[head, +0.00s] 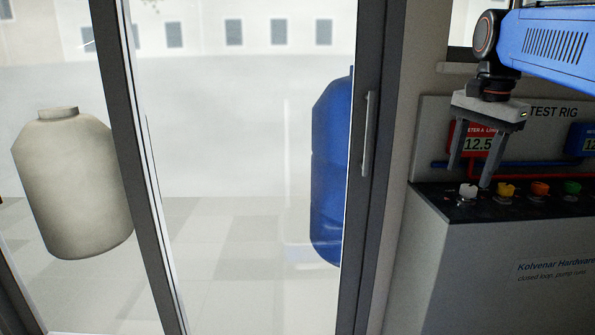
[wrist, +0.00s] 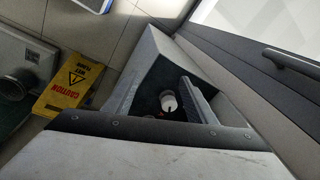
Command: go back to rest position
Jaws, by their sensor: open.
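My gripper (head: 471,172) is at the right of the head view, pointing down in front of the test rig (head: 540,215). Its two grey fingers are apart, with nothing held between them. The fingertips are above or near the white knob (head: 468,191) at the left end of the rig's panel; I cannot tell the exact gap. In the wrist view the white knob (wrist: 168,101) shows between the fingers. The rest position itself is not marked in either view.
A glass door with a dark frame and upright handle (head: 367,135) stands left of the rig. A cream tank (head: 72,185) and a blue tank (head: 328,170) show through the glass. In the wrist view a yellow caution sign (wrist: 68,86) is at the left.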

